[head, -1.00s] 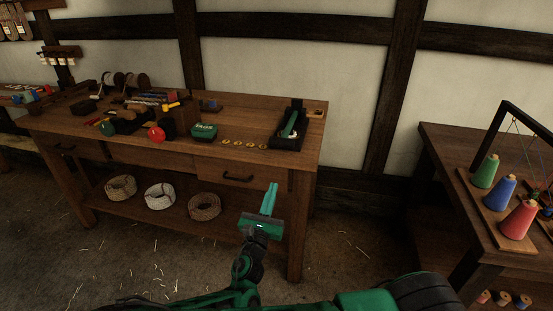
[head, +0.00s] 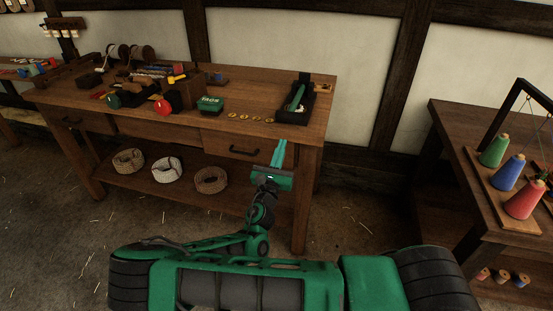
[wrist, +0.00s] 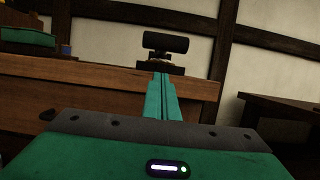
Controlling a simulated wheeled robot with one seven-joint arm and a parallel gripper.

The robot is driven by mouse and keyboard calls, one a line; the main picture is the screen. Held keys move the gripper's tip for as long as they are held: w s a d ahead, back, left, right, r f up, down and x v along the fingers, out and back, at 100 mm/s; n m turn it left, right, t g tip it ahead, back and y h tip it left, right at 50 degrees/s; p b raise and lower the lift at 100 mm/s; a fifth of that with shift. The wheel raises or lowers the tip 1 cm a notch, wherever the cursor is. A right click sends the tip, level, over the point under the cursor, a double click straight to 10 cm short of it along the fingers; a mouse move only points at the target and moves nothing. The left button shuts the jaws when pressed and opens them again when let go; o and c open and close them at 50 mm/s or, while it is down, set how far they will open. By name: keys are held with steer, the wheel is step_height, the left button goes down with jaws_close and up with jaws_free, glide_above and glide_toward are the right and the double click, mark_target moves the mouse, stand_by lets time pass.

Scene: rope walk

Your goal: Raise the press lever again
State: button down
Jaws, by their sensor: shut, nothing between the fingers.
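The press (head: 291,116) is a dark block with a green lever (head: 297,98) on it, near the right end of the workbench. The lever looks slanted along the block; its exact height is hard to tell. In the wrist view, a dark crosswise cylinder (wrist: 165,43) on a short stem stands just beyond the fingertips, seemingly the lever's grip. My gripper (head: 279,148) is shut and empty, its green fingers pointing at the bench's front edge below the press. It also shows in the wrist view (wrist: 161,76), apart from the cylinder.
The workbench (head: 230,83) holds a green tags box (head: 210,104), several brass rings (head: 243,117) and a red ball (head: 162,106). Rope coils (head: 210,180) lie on its lower shelf. A side table (head: 455,125) with coloured thread cones stands at right. Floor between them is clear.

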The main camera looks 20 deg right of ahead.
steer(key=w+d+r, duration=0.2)
steer(key=w+r, duration=0.1)
steer(key=shift+r, duration=0.2)
steer(key=shift+w+d+r, duration=0.2)
steer(key=shift+w+r, duration=0.05)
steer(key=shift+r, duration=0.25)
steer(key=shift+a, duration=0.1)
